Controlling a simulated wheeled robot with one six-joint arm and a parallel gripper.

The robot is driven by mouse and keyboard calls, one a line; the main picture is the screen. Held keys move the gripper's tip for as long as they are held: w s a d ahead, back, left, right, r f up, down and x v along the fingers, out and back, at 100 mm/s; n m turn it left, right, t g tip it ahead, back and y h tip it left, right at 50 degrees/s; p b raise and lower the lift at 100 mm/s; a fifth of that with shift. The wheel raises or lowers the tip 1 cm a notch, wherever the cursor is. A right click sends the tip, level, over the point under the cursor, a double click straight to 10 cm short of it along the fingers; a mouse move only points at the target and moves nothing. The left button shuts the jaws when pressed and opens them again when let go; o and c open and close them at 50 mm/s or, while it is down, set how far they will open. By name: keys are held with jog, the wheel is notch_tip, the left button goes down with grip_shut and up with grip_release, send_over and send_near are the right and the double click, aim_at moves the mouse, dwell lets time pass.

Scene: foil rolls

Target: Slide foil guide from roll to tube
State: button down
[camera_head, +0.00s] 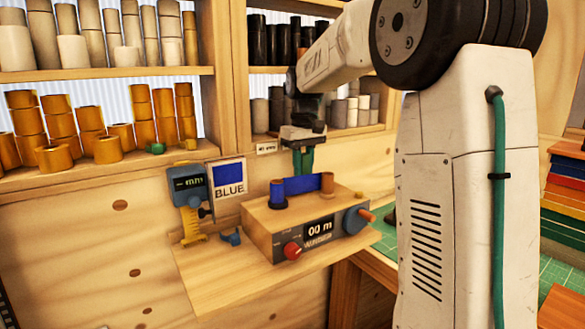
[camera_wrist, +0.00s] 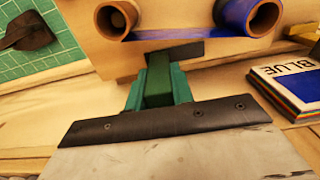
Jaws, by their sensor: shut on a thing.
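The wooden winder box (camera_head: 262,222) stands on a shelf with a blue foil roll (camera_head: 278,193) at its left and a brown tube (camera_head: 327,183) at its right. Blue foil (camera_head: 300,185) spans between them. In the wrist view the roll (camera_wrist: 250,18) is at right and the tube (camera_wrist: 115,18) at left. The guide's contact with the foil is unclear.
A blue and yellow gauge (camera_head: 190,195) and a BLUE card (camera_head: 228,178) stand left of the winder. A small blue piece (camera_head: 231,237) lies before them. Shelves of rolls (camera_head: 95,140) stand behind.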

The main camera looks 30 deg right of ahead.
jog(key=c, duration=1.6)
grip_release()
jog(key=shift+d+r, duration=0.1)
jog(key=shift+d, duration=0.1)
jog(key=o, duration=0.4)
jog(key=shift+d, duration=0.15)
jog(key=shift+r, duration=0.15)
notch_tip(320, 180, up, 7)
jog(key=shift+r, duration=0.2)
